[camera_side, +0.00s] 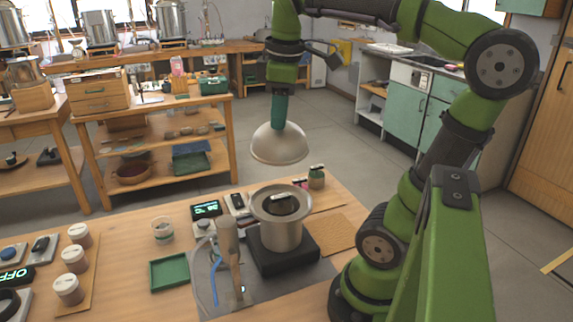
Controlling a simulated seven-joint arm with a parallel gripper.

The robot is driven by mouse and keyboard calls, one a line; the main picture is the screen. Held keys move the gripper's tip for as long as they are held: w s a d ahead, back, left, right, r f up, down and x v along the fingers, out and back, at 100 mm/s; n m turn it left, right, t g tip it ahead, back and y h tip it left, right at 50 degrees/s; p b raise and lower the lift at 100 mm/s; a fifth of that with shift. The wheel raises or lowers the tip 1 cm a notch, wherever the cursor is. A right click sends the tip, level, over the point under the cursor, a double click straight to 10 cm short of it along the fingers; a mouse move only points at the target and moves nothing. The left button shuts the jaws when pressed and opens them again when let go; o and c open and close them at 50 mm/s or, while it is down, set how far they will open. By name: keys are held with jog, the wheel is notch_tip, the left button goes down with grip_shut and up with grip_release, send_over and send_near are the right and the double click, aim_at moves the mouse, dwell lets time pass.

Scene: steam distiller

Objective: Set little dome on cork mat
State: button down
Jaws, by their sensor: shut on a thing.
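My gripper (278,118) points down and is shut on the top of the little dome (279,145), a pale grey-white metal bowl shape with its open rim facing down. The dome hangs in the air, tilted slightly, above and behind the pot. A brown textured mat (334,232), which looks like the cork mat, lies flat on the bench to the right of the pot. Its visible part is bare, and its left side is partly hidden by the pot's black base. The exact grip on the dome is too small to make out.
An open metal pot (281,235) stands on a black base (299,261), with a dark object inside its rim. A small lidded jar (316,179) stands behind it. A green tray (170,272), a clear cup (162,230) and several lidded jars (75,259) stand left.

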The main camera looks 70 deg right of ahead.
jog(key=s+d, duration=1)
jog(key=d, duration=0.2)
jog(key=shift+y, duration=0.6)
jog(key=shift+s+a+f, duration=0.1)
jog(key=shift+f, duration=6.9)
jog(key=shift+s+a+f, duration=0.1)
jog(key=shift+f, duration=6.9)
jog(key=c, duration=0.9)
grip_release()
jog(key=shift+f, duration=0.1)
jog(key=shift+c, duration=0.2)
